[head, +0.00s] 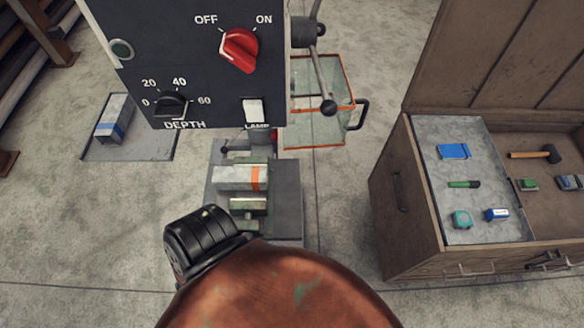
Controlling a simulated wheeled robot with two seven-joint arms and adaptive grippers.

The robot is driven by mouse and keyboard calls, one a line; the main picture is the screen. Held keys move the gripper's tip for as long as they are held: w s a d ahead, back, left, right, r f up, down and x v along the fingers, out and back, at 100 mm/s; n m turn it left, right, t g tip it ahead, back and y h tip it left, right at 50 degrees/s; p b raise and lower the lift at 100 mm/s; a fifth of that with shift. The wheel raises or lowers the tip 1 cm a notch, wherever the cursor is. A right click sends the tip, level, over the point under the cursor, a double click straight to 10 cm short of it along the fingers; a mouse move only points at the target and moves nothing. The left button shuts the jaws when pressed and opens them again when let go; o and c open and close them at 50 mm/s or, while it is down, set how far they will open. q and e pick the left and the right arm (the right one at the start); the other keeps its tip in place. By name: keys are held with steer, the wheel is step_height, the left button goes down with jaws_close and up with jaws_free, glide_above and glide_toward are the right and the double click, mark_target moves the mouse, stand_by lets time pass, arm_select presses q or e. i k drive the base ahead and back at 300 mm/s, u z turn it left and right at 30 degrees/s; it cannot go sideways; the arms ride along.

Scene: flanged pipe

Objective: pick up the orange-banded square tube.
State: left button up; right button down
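The orange-banded square tube (235,178) is light grey with an orange band near its right end. It lies across a vise (248,207) on the machine's base, with vise parts above and below it in the picture. I cannot tell whether the jaws clamp it. Neither gripper's fingers show, so nothing is seen holding the tube. The bottom middle of the view is blocked by a large rounded copper-coloured shape and a black ribbed part, close below the vise.
A machine panel (205,60) with a red switch (240,50) overhangs the vise. A lever (319,65) and clear guard (321,115) are right of it. A blue-banded tube (113,118) lies on a grey mat (150,147) at left. A wooden tool chest (410,225) stands right.

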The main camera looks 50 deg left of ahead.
mark_target(241, 179)
steer(key=z, duration=0.7)
steer(key=k, duration=2.15)
steer(key=u, duration=1.35)
steer(key=i, duration=0.8)
